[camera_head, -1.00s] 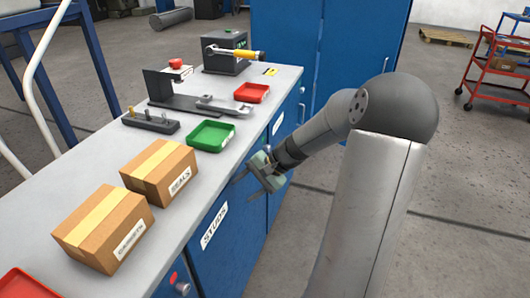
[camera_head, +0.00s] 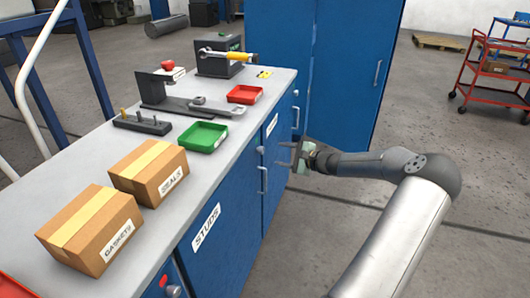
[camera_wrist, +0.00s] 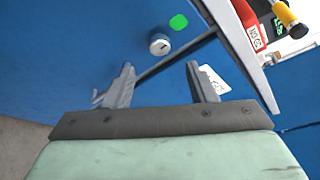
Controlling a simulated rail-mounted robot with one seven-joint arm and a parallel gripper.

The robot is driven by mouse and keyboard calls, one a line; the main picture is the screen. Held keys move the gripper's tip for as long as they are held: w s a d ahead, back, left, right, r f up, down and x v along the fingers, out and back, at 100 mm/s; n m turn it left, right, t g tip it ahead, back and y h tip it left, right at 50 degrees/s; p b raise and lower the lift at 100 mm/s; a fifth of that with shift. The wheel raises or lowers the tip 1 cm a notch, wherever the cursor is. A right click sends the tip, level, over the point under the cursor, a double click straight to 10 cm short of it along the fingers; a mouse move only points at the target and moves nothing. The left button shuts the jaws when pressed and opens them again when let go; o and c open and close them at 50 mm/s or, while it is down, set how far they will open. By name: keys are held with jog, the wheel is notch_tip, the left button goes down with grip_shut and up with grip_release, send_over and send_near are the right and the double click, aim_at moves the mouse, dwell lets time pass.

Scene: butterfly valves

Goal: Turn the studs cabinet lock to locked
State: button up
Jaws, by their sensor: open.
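The STUDS cabinet is a blue door with a white label (camera_head: 205,227) under the bench top. Its lock is a small round silver knob near the door's upper right edge, shown in the head view (camera_head: 260,150) and in the wrist view (camera_wrist: 159,44). A dark mark is on the knob face, but its exact direction is hard to read. A green spot (camera_wrist: 179,22) is on the panel beside the knob. My gripper (camera_head: 289,155) is open and empty, in front of the cabinet fronts. In the wrist view its fingers (camera_wrist: 160,86) are apart, with the knob beyond them, not between them.
A door handle (camera_head: 265,179) projects below the lock. Another lock with a red spot (camera_head: 163,281) is at the lower left. The bench top (camera_head: 110,165) overhangs near the gripper and carries boxes and trays. Open floor (camera_head: 330,220) lies to the right.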

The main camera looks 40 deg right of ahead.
aim_at(263, 150)
jog(key=x, duration=0.9)
jog(key=c, duration=1)
